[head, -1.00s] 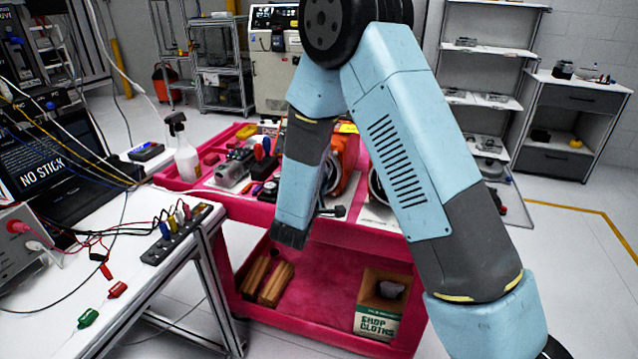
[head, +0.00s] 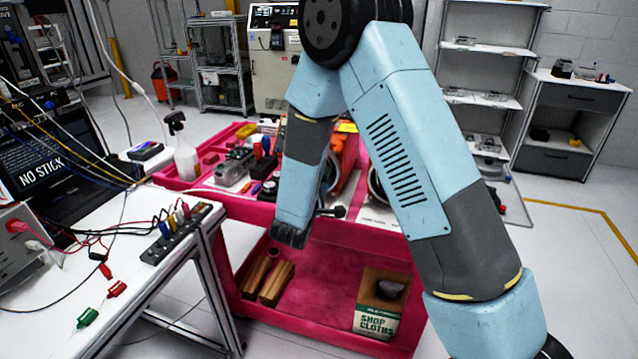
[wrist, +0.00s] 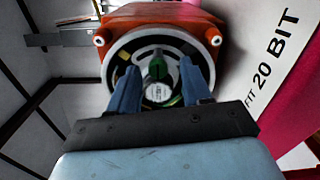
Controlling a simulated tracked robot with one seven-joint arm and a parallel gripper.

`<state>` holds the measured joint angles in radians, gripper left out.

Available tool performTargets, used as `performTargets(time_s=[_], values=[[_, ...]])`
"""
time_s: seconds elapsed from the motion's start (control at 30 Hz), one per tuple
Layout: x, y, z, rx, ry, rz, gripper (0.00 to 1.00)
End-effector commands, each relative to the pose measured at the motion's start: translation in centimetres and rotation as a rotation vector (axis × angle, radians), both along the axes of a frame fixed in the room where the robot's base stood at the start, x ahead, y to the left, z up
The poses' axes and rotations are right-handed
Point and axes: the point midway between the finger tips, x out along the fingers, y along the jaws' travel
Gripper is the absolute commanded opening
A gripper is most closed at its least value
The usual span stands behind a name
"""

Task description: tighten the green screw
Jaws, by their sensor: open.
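In the wrist view, an orange servo housing (wrist: 155,17) has a round open end with a dark ring and a pale face inside. A small green part (wrist: 157,68), which looks like the green screw, shows near the middle of the opening. My gripper (wrist: 160,68) is open, with its two blue fingers reaching into the round opening, one either side of the green part. I cannot tell whether a finger touches it. More green shows beside the right fingertip. In the head view, my arm hides the gripper and most of the orange housing (head: 347,165) on the pink cart.
The pink cart (head: 225,210) has tools on top and a shop cloths box (head: 375,322) on its lower shelf. A white spray bottle (head: 183,150) stands at its left. A workbench (head: 50,330) with cables is at near left. Floor at right is clear.

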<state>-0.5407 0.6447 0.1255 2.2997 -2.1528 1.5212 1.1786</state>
Motion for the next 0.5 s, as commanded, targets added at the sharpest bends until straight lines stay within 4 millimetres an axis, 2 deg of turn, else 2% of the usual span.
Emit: performTargets(time_s=[0.13,0.27,0.5], values=[[-0.4,0.2,0.0,0.000,-0.001,0.001,0.48],[-1.7,0.7,0.0,0.000,0.001,0.003,0.48],[-6.1,2.4,-0.1,-0.001,0.001,0.005,0.48]])
